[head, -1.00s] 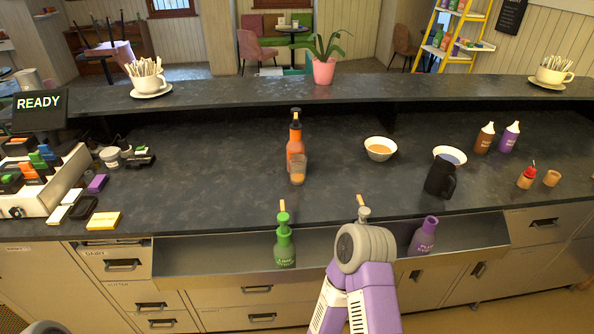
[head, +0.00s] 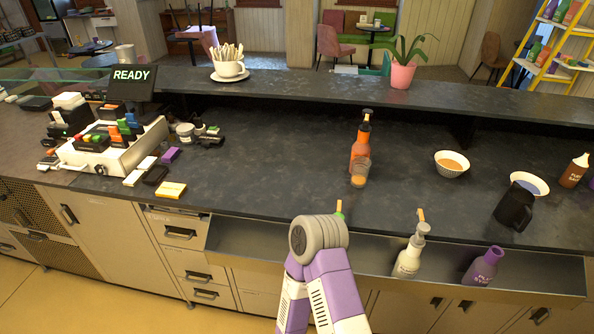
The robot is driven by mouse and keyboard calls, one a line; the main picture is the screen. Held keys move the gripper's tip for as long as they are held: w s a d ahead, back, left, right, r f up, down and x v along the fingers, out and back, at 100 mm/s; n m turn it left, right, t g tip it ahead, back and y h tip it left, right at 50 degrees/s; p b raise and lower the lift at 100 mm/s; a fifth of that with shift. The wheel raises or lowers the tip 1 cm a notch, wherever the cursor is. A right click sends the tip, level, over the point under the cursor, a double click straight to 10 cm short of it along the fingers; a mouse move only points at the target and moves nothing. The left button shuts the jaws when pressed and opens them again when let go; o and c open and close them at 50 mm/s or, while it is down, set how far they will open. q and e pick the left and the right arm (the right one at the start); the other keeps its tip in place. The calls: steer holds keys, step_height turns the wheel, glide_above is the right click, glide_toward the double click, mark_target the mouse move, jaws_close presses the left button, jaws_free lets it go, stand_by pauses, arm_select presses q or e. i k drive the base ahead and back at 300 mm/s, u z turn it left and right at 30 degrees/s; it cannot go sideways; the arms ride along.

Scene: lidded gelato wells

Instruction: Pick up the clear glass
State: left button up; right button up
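The clear glass (head: 360,174) stands upright on the dark counter (head: 270,165), near its middle. It is right in front of an orange bottle with a dark top (head: 360,148) and overlaps it in the picture. I cannot tell if the two touch. The lower part of the glass looks orange-brown. One purple and white arm of mine rises from the bottom centre and ends in a grey round joint, short of the glass. No fingers of either gripper show. Nothing covers the glass.
A front trough (head: 250,244) holds a pale pump bottle (head: 410,252) and a purple bottle (head: 483,267); my arm hides most of a green one. Right of the glass are a patterned bowl (head: 451,166) and black jug (head: 514,207).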

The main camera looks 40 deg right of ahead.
mark_target(361, 165)
steer(key=u, duration=1.4)
steer(key=k, duration=1.1)
steer(key=z, duration=1.8)
